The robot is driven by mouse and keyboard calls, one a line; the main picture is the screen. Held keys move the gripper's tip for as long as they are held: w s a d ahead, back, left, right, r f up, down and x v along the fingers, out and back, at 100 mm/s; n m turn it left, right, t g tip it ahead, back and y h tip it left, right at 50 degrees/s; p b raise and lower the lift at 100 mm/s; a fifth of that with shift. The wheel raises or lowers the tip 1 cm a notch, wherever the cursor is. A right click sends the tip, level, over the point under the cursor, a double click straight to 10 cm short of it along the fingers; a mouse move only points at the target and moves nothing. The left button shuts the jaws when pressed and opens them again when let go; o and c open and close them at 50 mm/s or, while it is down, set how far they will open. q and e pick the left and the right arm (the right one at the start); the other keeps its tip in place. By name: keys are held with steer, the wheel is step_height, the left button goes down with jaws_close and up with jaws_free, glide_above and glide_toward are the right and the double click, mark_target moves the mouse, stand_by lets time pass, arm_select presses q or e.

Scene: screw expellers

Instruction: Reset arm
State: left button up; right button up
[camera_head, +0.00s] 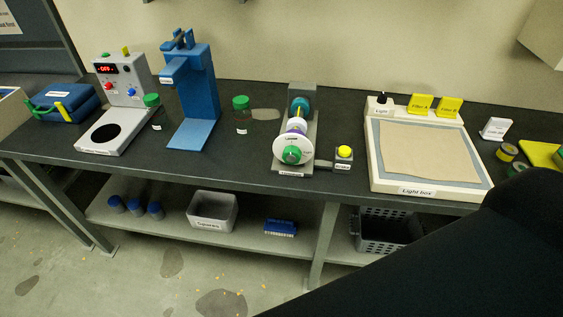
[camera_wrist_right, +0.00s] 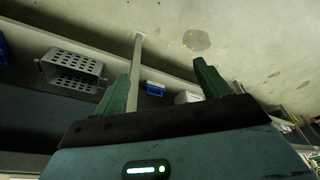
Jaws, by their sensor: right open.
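My right gripper (camera_wrist_right: 161,68) shows in the right wrist view with its two green fingers spread wide apart and nothing between them. Beyond the fingers lie the lower shelf and the concrete floor, seen tilted. In the head view a dark part of my right arm fills the lower right corner and covers the right front of the bench. The right gripper itself does not show in the head view. My left gripper is in neither view.
The dark workbench (camera_head: 225,165) carries a heater-like device (camera_head: 122,75), a blue stand (camera_head: 190,90), a wheel device (camera_head: 295,130) and a light box (camera_head: 430,160). Below are a grey bin (camera_head: 213,211) and a perforated basket (camera_head: 385,235), also in the wrist view (camera_wrist_right: 72,70).

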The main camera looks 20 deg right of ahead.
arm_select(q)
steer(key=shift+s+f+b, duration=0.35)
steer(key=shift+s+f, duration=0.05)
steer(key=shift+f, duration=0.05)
arm_select(e)
steer(key=w+a+f+t+y, duration=0.1)
steer(key=w+a+f+t, duration=0.1)
steer(key=f+t, duration=0.4)
step_height(320, 180, down, 3)
steer(key=shift+w+a+r+y, duration=0.1)
steer(key=shift+w+a+y, duration=0.15)
steer(key=shift+w, duration=0.45)
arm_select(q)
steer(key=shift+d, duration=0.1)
